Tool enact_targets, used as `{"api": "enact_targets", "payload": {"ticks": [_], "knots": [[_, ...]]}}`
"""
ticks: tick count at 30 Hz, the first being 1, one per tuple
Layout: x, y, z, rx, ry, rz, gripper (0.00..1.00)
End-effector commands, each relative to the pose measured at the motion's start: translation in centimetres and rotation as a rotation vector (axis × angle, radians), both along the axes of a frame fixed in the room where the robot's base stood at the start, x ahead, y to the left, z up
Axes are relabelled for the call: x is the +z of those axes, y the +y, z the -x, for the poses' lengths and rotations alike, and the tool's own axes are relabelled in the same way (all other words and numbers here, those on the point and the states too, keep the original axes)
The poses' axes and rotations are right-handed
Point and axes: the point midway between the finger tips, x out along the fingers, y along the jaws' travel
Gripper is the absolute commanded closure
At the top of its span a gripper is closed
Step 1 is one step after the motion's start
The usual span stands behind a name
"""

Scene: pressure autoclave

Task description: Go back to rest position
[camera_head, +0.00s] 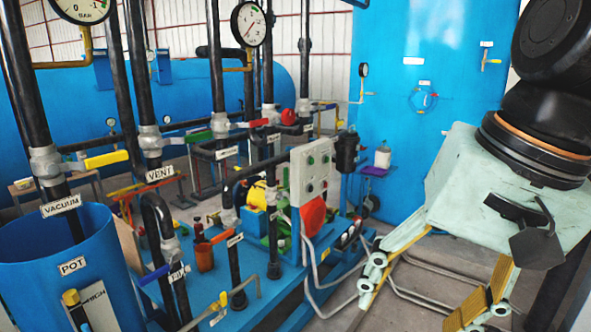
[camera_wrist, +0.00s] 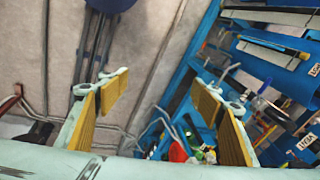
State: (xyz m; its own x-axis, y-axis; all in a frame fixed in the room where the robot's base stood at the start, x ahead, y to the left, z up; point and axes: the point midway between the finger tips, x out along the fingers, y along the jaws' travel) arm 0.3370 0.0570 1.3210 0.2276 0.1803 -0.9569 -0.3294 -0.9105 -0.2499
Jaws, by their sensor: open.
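My gripper (camera_head: 420,302) is on the right of the head view, a pale green body with two fingers that have yellow ribbed pads. The fingers point down and to the left, wide apart, with nothing between them. In the wrist view my gripper (camera_wrist: 165,100) also shows its two fingers spread, with bare floor and part of the blue equipment seen between and beyond them. It appears clear of the pipes and panel in the head view.
A blue pot (camera_head: 118,262) stands at left, beside VACUUM and VENT pipes. A grey control box (camera_head: 311,171) with buttons and a red round part (camera_head: 313,214) stand on the blue skid. A tall blue tank (camera_head: 400,120) is behind. Grey floor (camera_head: 440,262) shows near the gripper.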

Motion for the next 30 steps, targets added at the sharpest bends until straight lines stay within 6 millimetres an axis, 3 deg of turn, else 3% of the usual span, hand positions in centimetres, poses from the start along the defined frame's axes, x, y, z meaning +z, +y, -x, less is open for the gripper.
{"api": "enact_targets", "payload": {"ticks": [15, 30], "knots": [[-1.9, -4.8, 5.6, 0.27, -0.125, 0.237, 0.4], [-2.3, -5.7, 6.5, 0.322, -0.143, 0.283, 0.4]]}}
